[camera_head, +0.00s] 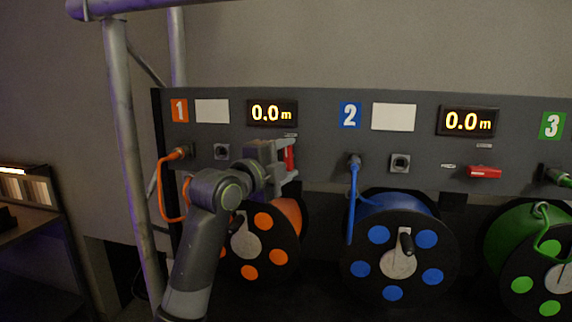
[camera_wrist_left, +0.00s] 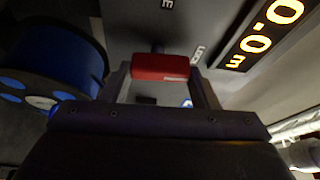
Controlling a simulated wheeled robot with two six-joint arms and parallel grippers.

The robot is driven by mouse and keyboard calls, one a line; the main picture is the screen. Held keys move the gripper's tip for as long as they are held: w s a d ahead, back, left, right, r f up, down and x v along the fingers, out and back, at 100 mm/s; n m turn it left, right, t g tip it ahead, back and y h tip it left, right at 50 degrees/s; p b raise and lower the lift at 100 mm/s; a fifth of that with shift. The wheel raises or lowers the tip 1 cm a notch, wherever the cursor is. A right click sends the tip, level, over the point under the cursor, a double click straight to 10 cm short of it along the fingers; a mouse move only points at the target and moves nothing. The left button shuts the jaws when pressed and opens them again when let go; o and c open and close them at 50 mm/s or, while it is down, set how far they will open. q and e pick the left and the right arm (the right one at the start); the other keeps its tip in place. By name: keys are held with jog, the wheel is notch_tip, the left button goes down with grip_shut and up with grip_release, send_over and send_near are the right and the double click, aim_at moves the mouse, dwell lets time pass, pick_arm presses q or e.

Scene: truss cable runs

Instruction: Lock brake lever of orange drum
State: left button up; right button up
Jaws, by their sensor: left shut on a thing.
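The orange drum (camera_head: 289,216) hangs below panel 1, partly hidden behind my left arm. Its red brake lever (camera_head: 290,156) stands upright on the panel below the first display, partly covered by my left gripper (camera_head: 284,160). In the left wrist view the red lever (camera_wrist_left: 160,67) lies between the two fingers of my left gripper (camera_wrist_left: 163,84), which is shut on it. My right gripper is not in view.
A blue drum (camera_head: 377,238) and a green drum (camera_head: 520,238) hang to the right. The second red lever (camera_head: 484,172) lies level on the panel. An orange cable (camera_head: 163,182) loops beside a metal truss post (camera_head: 126,160) at left. Both displays read 0.0 m.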

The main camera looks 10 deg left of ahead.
pick_arm(q)
jog(key=shift+r+m, duration=0.15)
jog(key=shift+m, duration=0.35)
jog(key=shift+r, duration=0.1)
jog(key=o, duration=1)
jog(key=shift+w+a+f, duration=0.15)
jog(key=shift+w+f, duration=0.05)
jog(key=shift+w, duration=0.05)
jog(key=shift+s, duration=0.1)
jog(key=shift+s+a+b, duration=0.15)
jog(key=shift+s+b, duration=0.15)
jog(key=shift+s, duration=0.1)
jog(key=b+v, duration=0.1)
jog(key=v, duration=0.4)
jog(key=b+v, duration=0.1)
jog(key=v, duration=0.5)
jog(key=b+v, duration=0.1)
jog(key=v, duration=0.4)
jog(key=shift+s+a+r, duration=0.1)
jog(key=shift+s+r, duration=0.1)
jog(key=shift+r, duration=0.1)
